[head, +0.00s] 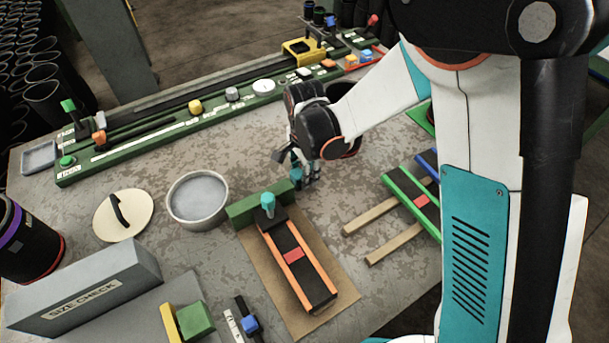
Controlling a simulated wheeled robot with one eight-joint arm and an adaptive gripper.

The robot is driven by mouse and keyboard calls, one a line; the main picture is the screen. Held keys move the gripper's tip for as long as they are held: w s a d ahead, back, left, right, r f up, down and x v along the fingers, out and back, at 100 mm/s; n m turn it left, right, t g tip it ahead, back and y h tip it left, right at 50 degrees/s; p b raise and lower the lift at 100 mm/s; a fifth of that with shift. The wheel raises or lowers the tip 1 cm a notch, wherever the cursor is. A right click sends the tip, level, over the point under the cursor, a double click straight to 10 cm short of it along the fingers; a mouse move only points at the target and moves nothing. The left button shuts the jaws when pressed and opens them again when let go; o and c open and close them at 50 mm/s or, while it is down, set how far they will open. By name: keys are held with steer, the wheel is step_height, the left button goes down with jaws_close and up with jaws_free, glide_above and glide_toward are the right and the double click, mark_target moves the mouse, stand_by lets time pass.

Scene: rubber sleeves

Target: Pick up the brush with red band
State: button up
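I cannot clearly make out a brush. A long black piece with orange side strips and a red band (292,257) lies on a brown mat (335,300), with a teal knob (268,201) at its far end. A second black piece with green side strips and a red patch (421,201) lies at the right, partly hidden by my arm. My gripper (304,180) hangs over the table beyond the mat, up and right of the teal knob and apart from it. Its fingers are small and partly hidden, so I cannot tell if they are open or hold anything.
A round metal bowl (197,216) and a pale lid with a black handle (118,213) stand left of the mat. A grey "SIZE CHECK" box (85,300) is at the front left. A green rail fixture (150,150) runs along the back. Two wooden strips (395,243) lie at the right.

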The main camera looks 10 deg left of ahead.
step_height(320, 180, up, 20)
steer(key=p, duration=0.6)
steer(key=shift+p, duration=0.35)
steer(key=shift+o, duration=0.8)
